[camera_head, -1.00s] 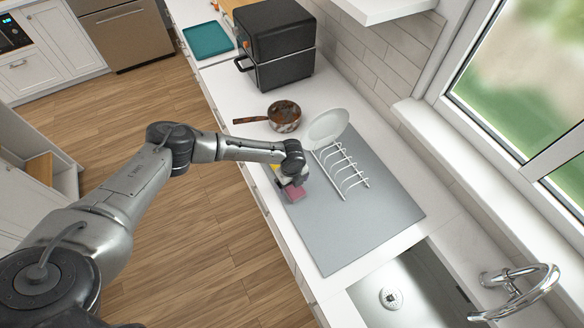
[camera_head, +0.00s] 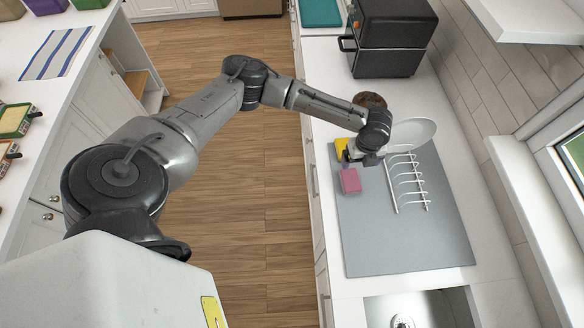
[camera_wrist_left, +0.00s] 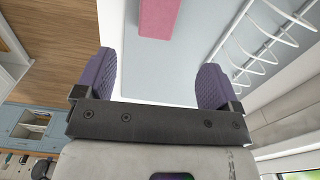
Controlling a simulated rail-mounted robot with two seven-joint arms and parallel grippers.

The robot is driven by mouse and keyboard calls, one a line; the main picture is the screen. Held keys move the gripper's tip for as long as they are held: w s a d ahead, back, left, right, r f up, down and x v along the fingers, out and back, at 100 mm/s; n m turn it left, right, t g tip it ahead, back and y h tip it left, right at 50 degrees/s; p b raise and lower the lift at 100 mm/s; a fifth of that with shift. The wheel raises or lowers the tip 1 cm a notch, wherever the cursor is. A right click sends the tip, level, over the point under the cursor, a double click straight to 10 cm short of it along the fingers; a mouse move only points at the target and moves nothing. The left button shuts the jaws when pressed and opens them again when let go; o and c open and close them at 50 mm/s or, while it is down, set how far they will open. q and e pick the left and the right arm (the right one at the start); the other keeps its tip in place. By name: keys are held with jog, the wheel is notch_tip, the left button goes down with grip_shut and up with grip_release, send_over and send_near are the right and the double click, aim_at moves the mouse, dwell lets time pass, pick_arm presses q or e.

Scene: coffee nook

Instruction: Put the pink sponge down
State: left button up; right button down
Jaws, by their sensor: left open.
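The pink sponge (camera_head: 350,180) lies on the grey mat (camera_head: 400,245), near the mat's left edge and left of the white dish rack. In the left wrist view the sponge (camera_wrist_left: 158,18) sits at the top, ahead of the jaws and apart from them. My left gripper (camera_head: 355,158) is at the sponge's far side. Its purple fingers (camera_wrist_left: 156,68) are spread wide with nothing between them. My wrist hides part of the area behind it in the head view. My right gripper is in neither view.
The white rack (camera_head: 408,185) and a white plate (camera_head: 413,133) stand right of the gripper. A yellow item (camera_head: 342,148) shows just left of it. A pan (camera_head: 370,100) is partly hidden behind my wrist. The sink (camera_head: 420,308) is at the near end.

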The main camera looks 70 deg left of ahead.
pick_arm(q)
jog(key=s+d+f+n+t+h, duration=0.1)
jog(key=s+d+f+n+h, duration=0.15)
jog(key=s+d, duration=0.65)
jog(key=s+d+f+n+t+h, duration=0.15)
jog(key=s+d+n, duration=0.25)
jog(key=s+d, duration=0.55)
jog(key=s+a+r+n+t+y, duration=0.1)
jog(key=s+a+n+y, duration=0.2)
jog(key=s+a+n, duration=0.6)
jog(key=s+n, duration=0.2)
jog(key=n, duration=0.2)
jog(key=shift+y, duration=0.4)
jog(key=shift+r, duration=0.1)
